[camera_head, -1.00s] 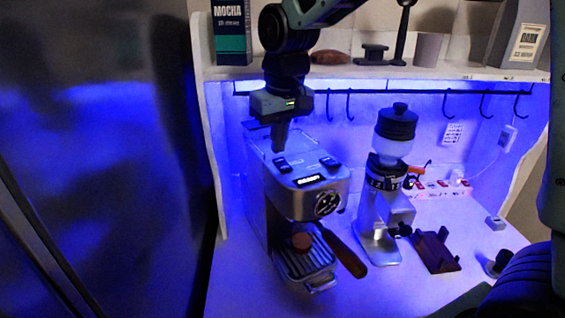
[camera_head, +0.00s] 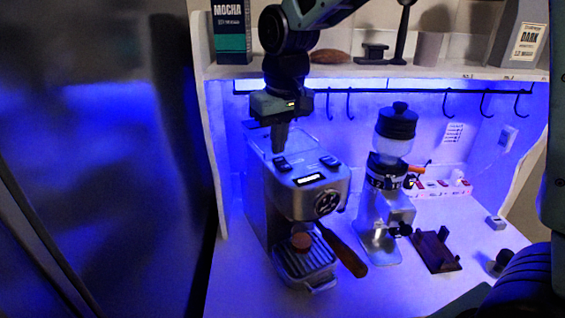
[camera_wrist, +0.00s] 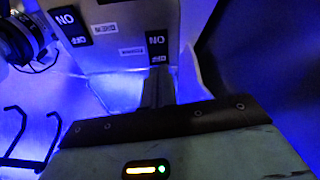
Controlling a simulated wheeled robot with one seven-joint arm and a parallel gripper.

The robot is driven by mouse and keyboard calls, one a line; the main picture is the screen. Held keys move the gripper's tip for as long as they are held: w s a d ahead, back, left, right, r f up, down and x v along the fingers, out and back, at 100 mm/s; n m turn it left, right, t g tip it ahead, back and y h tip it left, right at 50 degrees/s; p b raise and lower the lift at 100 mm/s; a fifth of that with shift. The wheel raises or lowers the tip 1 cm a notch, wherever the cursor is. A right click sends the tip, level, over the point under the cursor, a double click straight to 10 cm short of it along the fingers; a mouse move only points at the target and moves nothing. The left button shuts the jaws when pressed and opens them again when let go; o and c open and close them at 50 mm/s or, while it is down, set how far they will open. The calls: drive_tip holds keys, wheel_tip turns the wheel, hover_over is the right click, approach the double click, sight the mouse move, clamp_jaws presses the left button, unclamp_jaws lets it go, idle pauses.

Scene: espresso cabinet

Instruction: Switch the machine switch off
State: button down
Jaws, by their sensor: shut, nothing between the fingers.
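The silver espresso machine (camera_head: 290,190) stands on the white counter. Its top has two dark rocker switches, a left switch (camera_head: 282,163) and a right switch (camera_head: 329,162), with a small lit display (camera_head: 308,179) in front. My gripper (camera_head: 279,148) points down, its shut and empty fingers just behind the left switch. In the wrist view the fingers (camera_wrist: 158,90) reach close to one switch (camera_wrist: 157,46) marked ON and OFF; the other switch (camera_wrist: 70,26) is farther left. I cannot tell whether the fingertips touch the switch or how its rocker is tilted.
A coffee grinder (camera_head: 384,200) stands right of the machine, and the wooden-handled portafilter (camera_head: 344,252) sticks out in front. A shelf (camera_head: 400,71) with a hook rail (camera_head: 430,91) runs above. A brown stand (camera_head: 436,251) and a power strip (camera_head: 440,188) are at the right.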

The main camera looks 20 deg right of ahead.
sight(279, 158)
drive_tip(key=shift+f+b, duration=0.45)
drive_tip(key=shift+f, duration=0.25)
drive_tip(key=shift+r, duration=0.15)
drive_tip(key=shift+r+p, duration=3)
drive_tip(key=shift+r, duration=0.45)
drive_tip(key=shift+f, duration=0.1)
drive_tip(key=s+a+f+n+g+b, duration=0.1)
drive_tip(key=s+a+f+n+b, duration=0.1)
drive_tip(key=s+f+b, duration=0.4)
drive_tip(key=s+a+f+n+b, duration=0.3)
drive_tip(key=s+f+b, duration=0.3)
drive_tip(key=s+f, duration=0.8)
drive_tip(key=s+a, duration=0.1)
drive_tip(key=s, duration=0.5)
drive_tip(key=shift+s+a+g, duration=0.2)
drive_tip(key=shift+s+g, duration=0.1)
drive_tip(key=shift+g, duration=0.1)
drive_tip(key=shift+f, duration=0.1)
